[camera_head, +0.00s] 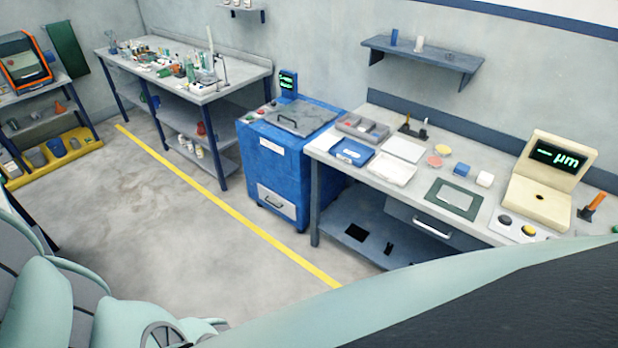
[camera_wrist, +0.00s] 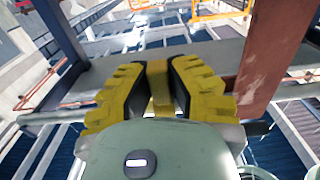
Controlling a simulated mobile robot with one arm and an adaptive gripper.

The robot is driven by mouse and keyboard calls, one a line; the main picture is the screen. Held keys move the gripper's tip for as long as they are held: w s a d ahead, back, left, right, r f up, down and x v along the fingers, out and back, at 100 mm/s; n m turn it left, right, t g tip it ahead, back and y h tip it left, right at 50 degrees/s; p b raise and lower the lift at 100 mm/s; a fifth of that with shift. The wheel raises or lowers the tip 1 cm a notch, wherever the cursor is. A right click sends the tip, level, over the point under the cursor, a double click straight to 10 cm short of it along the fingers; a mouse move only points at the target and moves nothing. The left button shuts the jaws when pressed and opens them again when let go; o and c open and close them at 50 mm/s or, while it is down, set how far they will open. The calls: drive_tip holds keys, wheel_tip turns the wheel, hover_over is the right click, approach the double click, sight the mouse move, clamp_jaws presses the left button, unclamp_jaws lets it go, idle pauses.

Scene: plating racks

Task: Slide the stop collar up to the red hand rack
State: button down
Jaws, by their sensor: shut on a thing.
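In the wrist view my gripper (camera_wrist: 160,95) has its yellow, stepped fingers on either side of a narrow yellow upright piece. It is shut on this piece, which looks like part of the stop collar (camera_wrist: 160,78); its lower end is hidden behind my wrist. A grey bar (camera_wrist: 215,60) runs across just beyond the fingertips. A worn reddish-brown upright (camera_wrist: 264,55) stands to the right of the fingers, apart from them; I cannot tell whether it belongs to the red hand rack. The head view does not show my gripper, the collar or the racks.
In the wrist view a dark blue post (camera_wrist: 62,30) stands left, and orange framework (camera_wrist: 221,9) lies beyond. The head view shows a blue machine (camera_head: 285,160), a bench with a measuring instrument (camera_head: 545,175) and a cluttered back table (camera_head: 225,88). Open floor (camera_head: 150,220) lies at left.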

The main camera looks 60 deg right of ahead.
drive_tip(key=c, duration=0.9)
unclamp_jaws()
drive_tip(key=d, duration=0.7)
drive_tip(key=shift+s+d, duration=0.2)
drive_tip(key=shift+d, duration=0.05)
